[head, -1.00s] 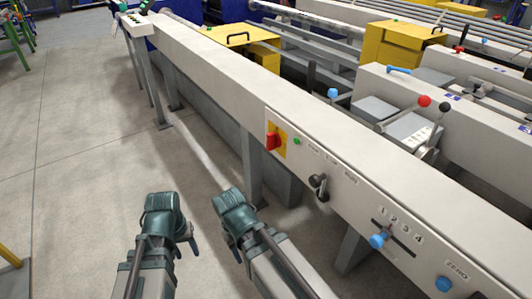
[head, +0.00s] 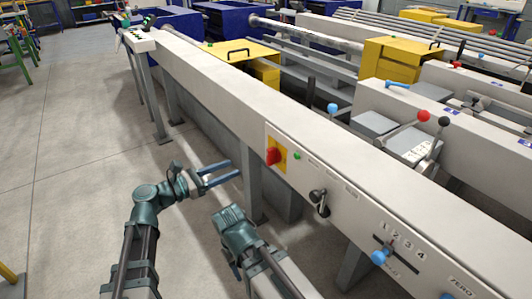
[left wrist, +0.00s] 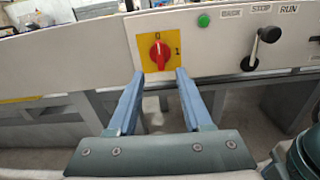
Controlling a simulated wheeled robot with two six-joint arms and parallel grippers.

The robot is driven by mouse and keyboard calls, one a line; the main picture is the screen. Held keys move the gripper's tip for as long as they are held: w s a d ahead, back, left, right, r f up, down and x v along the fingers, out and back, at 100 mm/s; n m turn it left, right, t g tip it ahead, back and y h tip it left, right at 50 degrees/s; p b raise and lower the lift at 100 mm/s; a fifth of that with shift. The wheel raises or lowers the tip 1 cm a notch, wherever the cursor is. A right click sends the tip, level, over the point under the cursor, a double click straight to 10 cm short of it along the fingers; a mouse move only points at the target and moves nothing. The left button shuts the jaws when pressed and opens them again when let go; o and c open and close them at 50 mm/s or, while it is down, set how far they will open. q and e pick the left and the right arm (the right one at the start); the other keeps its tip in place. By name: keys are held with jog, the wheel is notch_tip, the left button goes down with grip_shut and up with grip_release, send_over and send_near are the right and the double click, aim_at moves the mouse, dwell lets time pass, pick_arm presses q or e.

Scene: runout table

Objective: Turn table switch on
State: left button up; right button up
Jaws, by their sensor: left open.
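The table switch (head: 273,156) is a red rotary knob on a yellow plate, on the front face of the long grey table. In the left wrist view the knob (left wrist: 160,54) stands upright, below the mark 0, with the mark 1 to its right. My left gripper (head: 236,168) is open and empty, its two blue fingers pointing at the table, just left of the switch in the head view. In the left wrist view the fingertips (left wrist: 160,76) lie either side of and below the knob, apart from it. My right gripper does not show; only its arm is seen.
A green button (head: 297,156) sits right of the switch. Further right are a black-knobbed lever (head: 318,196) and a blue-knobbed selector (head: 379,257) by numbers. Table legs (head: 253,178) stand below the face.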

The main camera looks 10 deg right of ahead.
aim_at(267, 152)
pick_arm(q)
jog(key=x, duration=1.4)
jog(key=shift+w+a+r, duration=0.1)
jog(key=shift+r, duration=0.2)
jog(key=shift+c, duration=0.3)
grip_shut()
